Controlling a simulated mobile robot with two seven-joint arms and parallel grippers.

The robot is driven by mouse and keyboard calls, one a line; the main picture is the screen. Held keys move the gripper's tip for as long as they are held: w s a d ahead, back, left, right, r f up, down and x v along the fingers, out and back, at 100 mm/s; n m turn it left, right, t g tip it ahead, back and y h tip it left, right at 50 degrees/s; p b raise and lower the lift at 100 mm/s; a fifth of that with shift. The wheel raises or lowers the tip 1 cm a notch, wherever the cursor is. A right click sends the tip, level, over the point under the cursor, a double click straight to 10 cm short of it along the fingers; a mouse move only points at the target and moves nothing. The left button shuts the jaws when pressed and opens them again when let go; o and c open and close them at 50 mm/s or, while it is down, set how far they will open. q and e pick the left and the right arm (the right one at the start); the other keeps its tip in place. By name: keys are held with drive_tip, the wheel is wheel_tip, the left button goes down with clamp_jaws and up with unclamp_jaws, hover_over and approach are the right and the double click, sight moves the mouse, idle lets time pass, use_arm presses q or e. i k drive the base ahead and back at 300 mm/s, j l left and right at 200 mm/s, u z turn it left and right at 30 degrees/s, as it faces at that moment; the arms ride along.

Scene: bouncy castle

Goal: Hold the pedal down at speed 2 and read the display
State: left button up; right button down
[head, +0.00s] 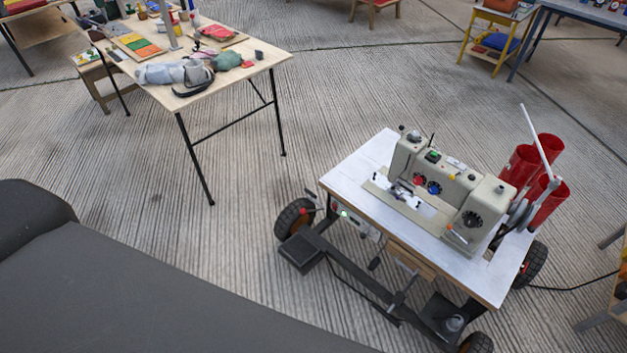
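A beige sewing machine (465,190) stands on a white-topped wheeled table (355,172) at the right of the head view. It has dials, coloured knobs and a small green patch (433,155) on top; I cannot tell if this is a display. A small box with a green light (345,214) sits under the table's left edge. A flat black pedal-like plate (300,254) is low at the left end of the table's frame. A second dark plate (443,316) with a round metal piece is low at the front right. No speed number is readable. Neither gripper is in view.
Red cylinders (522,165) stand behind the machine. A black cable (575,287) runs right across the ribbed floor. A wooden table (240,82) with cloth and tools stands at the upper left. The floor (220,245) between the two tables is clear.

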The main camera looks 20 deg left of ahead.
sight(298, 248)
drive_tip(key=j+u, duration=0.2)
drive_tip(key=u, duration=0.5)
